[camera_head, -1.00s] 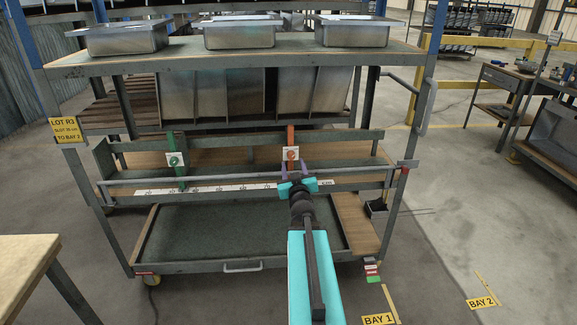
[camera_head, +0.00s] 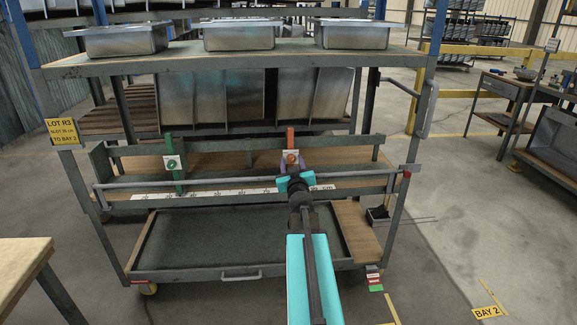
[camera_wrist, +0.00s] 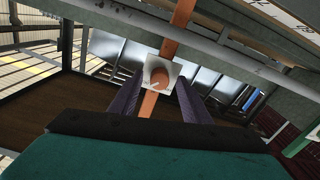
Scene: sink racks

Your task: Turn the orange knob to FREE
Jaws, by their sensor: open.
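The orange knob (camera_head: 291,158) sits on a white square plate on an orange upright, at the middle shelf of the rack. In the wrist view the orange knob (camera_wrist: 159,76) shows straight ahead between the fingers, with a pale pointer line on its face. The lettering on its plate (camera_wrist: 176,68) is too small to read. My gripper (camera_head: 291,168) is open just in front of the knob. In the wrist view its purple fingers (camera_wrist: 158,100) stand to the left and right of the orange upright, below the knob. I cannot tell whether they touch anything.
A green upright (camera_head: 178,165) with a green knob stands to the left. A rail with a white scale strip (camera_head: 230,190) runs along the front. Metal bins (camera_head: 238,34) stand on the top shelf. The lower tray (camera_head: 235,240) is empty.

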